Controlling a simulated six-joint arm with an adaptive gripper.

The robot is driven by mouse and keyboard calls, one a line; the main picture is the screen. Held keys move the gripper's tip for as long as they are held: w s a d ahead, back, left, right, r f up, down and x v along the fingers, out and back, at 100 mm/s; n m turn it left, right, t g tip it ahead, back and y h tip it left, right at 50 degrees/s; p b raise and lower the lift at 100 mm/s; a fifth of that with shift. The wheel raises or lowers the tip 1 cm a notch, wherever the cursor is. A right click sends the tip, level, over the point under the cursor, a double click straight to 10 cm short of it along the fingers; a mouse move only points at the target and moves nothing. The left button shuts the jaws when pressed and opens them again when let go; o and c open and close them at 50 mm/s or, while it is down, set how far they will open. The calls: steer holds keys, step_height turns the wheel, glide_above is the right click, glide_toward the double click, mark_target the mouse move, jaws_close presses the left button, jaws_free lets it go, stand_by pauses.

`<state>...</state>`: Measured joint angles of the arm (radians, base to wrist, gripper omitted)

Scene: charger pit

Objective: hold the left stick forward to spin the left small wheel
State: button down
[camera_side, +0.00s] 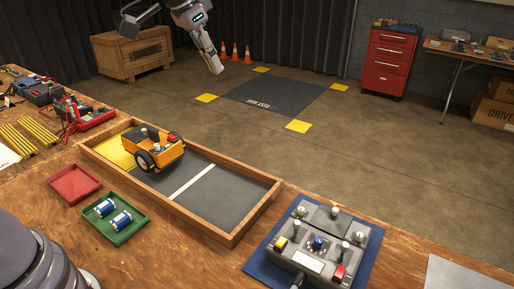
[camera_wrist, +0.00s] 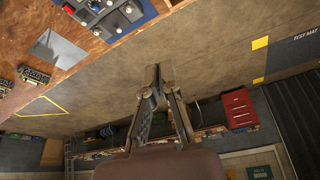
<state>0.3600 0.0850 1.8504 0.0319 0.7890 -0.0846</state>
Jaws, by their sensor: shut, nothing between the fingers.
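The grey control box (camera_side: 318,246) sits on a blue mat at the front right of the bench. It carries several pale-topped sticks and knobs, a blue dial, a yellow button and a red switch. One stick (camera_side: 301,212) stands at its left; which one counts as the left stick is unclear. The box shows partly at the top of the wrist view (camera_wrist: 118,14). An orange cart (camera_side: 168,152) with black wheels (camera_side: 144,161) stands in the wooden tray. My gripper (camera_side: 219,70) is high beyond the bench, shut and empty, far from the box; its fingertips meet in the wrist view (camera_wrist: 159,75).
The wooden-framed tray (camera_side: 232,240) lies left of the box. Red (camera_side: 74,183) and green (camera_side: 113,221) trays lie in front of it, the green one holding blue-and-white cylinders. A grey sheet (camera_side: 465,272) lies right of the box. Open floor lies beyond the bench.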

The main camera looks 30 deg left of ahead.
steer(key=w+d+f+m, duration=0.1)
steer(key=w+d+f, duration=0.4)
steer(key=d, duration=0.3)
steer(key=m+g, duration=0.2)
steer(key=m, duration=0.1)
glide_above(344, 250)
steer(key=w+d, duration=0.1)
steer(key=w, duration=0.2)
step_height(344, 250, down, 20)
steer(key=shift+d+f+h, duration=0.15)
steer(key=shift+d+h, duration=0.05)
steer(key=shift+h, duration=0.2)
steer(key=shift+f, duration=0.1)
steer(key=x, duration=0.9)
steer(key=shift+s+a+f, duration=0.1)
steer(key=shift+a+f, duration=0.05)
steer(key=shift+f, duration=0.15)
steer(key=shift+s+a, duration=0.95)
steer(key=shift+s, duration=0.3)
